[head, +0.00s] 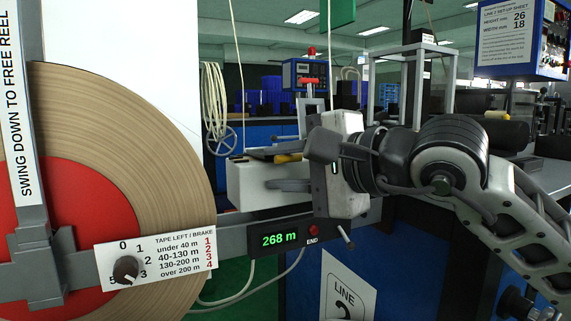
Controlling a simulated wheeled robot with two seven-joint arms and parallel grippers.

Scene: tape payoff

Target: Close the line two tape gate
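A pale box-like unit (255,188) is mounted on a grey bar beside the big tape reel (150,110). It may be the tape gate, but I cannot tell for sure. A dark strip and a small yellow piece (288,158) show at its top. My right gripper (300,170) comes in from the right and is at this unit's right end, overlapping it in the picture. I cannot tell whether its fingers touch the unit, or how far apart they are. The arm hides the unit's right side. My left gripper is not in view.
A counter display (281,239) reading 268 m hangs below the unit. A brake dial (126,270) sits on a white plate over the reel. A grey arm labelled "SWING DOWN TO FREE REEL" (25,110) stands at left. A LINE sign (346,290) is below.

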